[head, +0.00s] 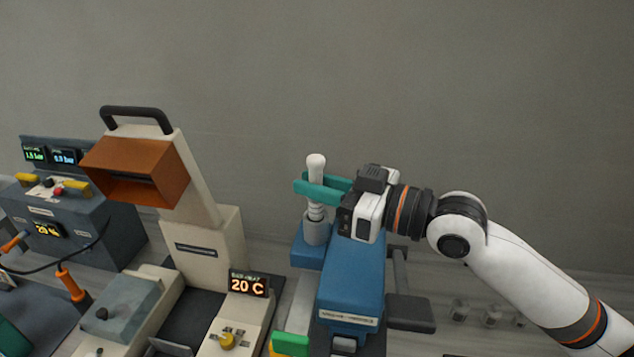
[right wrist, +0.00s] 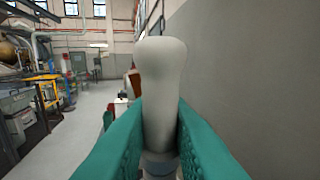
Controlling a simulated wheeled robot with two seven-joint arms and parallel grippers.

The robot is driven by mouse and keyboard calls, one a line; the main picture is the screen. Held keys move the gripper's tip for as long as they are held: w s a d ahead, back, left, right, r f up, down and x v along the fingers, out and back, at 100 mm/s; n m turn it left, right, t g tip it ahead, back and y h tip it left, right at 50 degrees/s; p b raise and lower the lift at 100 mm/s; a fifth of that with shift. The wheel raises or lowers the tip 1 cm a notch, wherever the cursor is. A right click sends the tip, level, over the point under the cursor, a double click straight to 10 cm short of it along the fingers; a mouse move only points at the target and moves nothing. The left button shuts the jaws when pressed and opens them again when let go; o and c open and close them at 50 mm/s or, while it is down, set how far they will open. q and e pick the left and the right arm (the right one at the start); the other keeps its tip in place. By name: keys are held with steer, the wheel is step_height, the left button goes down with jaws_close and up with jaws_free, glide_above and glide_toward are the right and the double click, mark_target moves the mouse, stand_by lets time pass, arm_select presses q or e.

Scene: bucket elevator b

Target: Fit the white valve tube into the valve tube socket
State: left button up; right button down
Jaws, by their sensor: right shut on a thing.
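The white valve tube (head: 316,164) stands about upright in the head view, with a rounded, wider top. My right gripper (head: 318,188) has green fingers and is shut on it from the right side. In the right wrist view the tube (right wrist: 160,85) rises between the two green fingers (right wrist: 160,140). The grey cylindrical valve tube socket (head: 315,233) sits directly below on a blue block. The tube's lower part meets or enters the socket's top; I cannot tell how deep it sits. My left gripper is not in view.
A blue machine body (head: 352,285) stands just right of the socket. A cream machine with an orange hood (head: 140,170) and a 20 C display (head: 248,285) is to the left. Small glass jars (head: 490,315) stand at the lower right. Space above the tube is clear.

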mark_target(322, 209)
steer(key=shift+f+b, duration=1.25)
steer(key=shift+f, duration=0.5)
steer(key=c, duration=1.3)
jaws_free()
steer(key=shift+o, duration=0.2)
steer(key=shift+d+f, duration=0.1)
steer(key=shift+s+d+f+b, duration=0.1)
steer(key=shift+s+d+b, duration=0.1)
steer(key=shift+d+b, duration=0.1)
steer(key=b+v, duration=0.5)
steer(key=v, duration=0.4)
steer(key=shift+s+d, duration=0.15)
steer(key=shift+d, duration=0.05)
steer(key=shift+b+v, duration=0.4)
steer(key=shift+v, duration=0.45)
steer(key=shift+r, duration=0.25)
